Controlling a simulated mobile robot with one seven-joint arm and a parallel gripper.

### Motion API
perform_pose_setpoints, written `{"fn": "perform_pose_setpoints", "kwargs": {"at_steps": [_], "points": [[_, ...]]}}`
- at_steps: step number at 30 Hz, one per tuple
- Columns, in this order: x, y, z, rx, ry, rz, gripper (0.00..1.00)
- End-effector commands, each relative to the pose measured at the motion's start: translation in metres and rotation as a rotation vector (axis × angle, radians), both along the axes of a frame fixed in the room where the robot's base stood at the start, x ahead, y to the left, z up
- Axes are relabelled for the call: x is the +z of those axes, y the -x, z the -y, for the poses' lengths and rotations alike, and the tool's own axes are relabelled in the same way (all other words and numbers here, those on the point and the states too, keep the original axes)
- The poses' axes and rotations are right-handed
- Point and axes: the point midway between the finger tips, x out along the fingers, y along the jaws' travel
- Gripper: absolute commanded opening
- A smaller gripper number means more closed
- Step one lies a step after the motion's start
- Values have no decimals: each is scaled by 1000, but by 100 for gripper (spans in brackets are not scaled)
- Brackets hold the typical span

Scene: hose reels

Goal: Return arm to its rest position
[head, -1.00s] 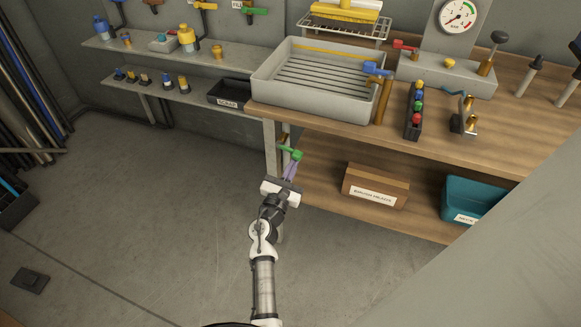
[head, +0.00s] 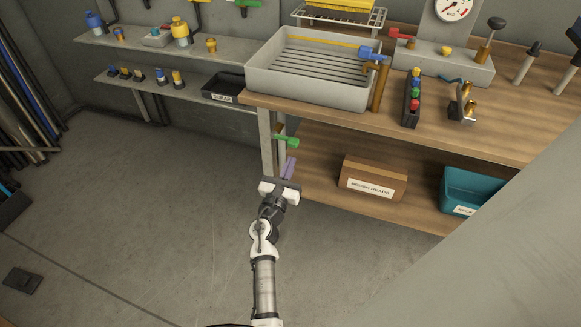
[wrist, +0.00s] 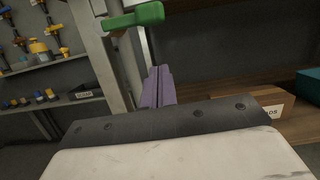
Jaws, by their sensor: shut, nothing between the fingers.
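My gripper (head: 289,167) is at the middle of the head view, reaching out low over the floor in front of the bench. Its purple fingers are shut together with nothing between them; they also show in the wrist view (wrist: 158,86). A green valve handle (head: 287,141) on the upright pipe by the bench leg is just beyond the fingertips. In the wrist view the green handle (wrist: 134,19) stands above and slightly left of the fingers, apart from them.
The wooden bench (head: 440,137) carries a grey tray sink (head: 305,98). Its lower shelf holds a cardboard box (head: 373,179) and a teal bin (head: 468,191). A wall shelf (head: 135,42) with fittings and a black scrap bin (head: 222,88) are at left.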

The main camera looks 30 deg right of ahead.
Motion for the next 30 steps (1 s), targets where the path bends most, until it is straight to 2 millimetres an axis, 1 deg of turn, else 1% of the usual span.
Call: {"fn": "perform_pose_setpoints", "kwargs": {"at_steps": [1, 3, 9, 13, 18, 23, 25, 26, 28, 29, 30], "points": [[-6, 8, -12, 3, -1, -2, 0], [-10, 19, -25, 3, -1, -3, 0], [-18, 43, -56, 1, 0, -2, 0], [-22, 53, -70, 1, 0, -2, 0], [-22, 58, -77, -1, 0, 0, 0], [-22, 59, -77, -1, 1, 1, 0], [-19, 55, -80, 11, -8, 14, 0], [-17, 52, -83, 24, -18, 28, 0], [-5, 37, -96, 80, -64, 89, 0], [2, 28, -105, 116, -94, 127, 0], [14, 14, -119, 175, -142, 185, 0]]}}
